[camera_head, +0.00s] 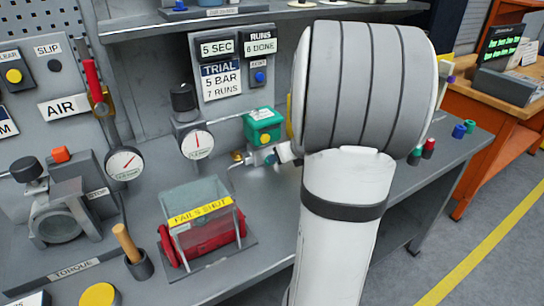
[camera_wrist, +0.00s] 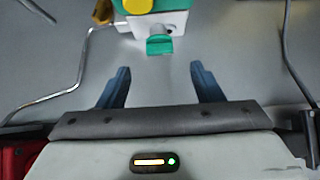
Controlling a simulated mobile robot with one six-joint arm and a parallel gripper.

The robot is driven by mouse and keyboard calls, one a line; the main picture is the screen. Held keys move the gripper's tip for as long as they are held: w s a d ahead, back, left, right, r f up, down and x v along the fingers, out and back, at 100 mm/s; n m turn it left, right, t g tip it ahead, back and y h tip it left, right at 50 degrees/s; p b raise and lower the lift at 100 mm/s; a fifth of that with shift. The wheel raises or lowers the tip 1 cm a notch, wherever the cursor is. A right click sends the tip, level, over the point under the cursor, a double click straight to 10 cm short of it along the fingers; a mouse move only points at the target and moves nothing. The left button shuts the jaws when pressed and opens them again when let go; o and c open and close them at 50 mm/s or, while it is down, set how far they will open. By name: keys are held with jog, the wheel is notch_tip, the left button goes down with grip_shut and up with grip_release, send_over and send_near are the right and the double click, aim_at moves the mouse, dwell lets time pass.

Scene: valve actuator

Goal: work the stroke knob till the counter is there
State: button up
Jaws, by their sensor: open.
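The counter (camera_head: 260,43), labelled RUNS, reads 6 DONE. The trial card (camera_head: 221,78) reads 5 BAR, 7 RUNS. A green and white valve unit (camera_head: 263,127) with a yellow top button stands at the back of the bench; it also shows in the wrist view (camera_wrist: 173,22). A small green knob (camera_wrist: 159,45) sticks out of its near side; I cannot read a label on it. My gripper (camera_wrist: 159,72) is open and empty. Its blue fingers point at the knob, one to each side, with the tips short of it.
A regulator with a black knob (camera_head: 183,97) and a gauge (camera_head: 197,141) stands left of the valve unit. A red actuator (camera_head: 207,235) under a FAILS SHUT cover sits in front. Thin bent pipes (camera_wrist: 65,85) flank the unit. A red-handled AIR lever (camera_head: 92,80) is farther left.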

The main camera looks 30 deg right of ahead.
jog(key=b+x, duration=0.1)
jog(key=x, duration=0.6)
jog(key=shift+b, duration=0.3)
jog(key=shift+c, duration=0.6)
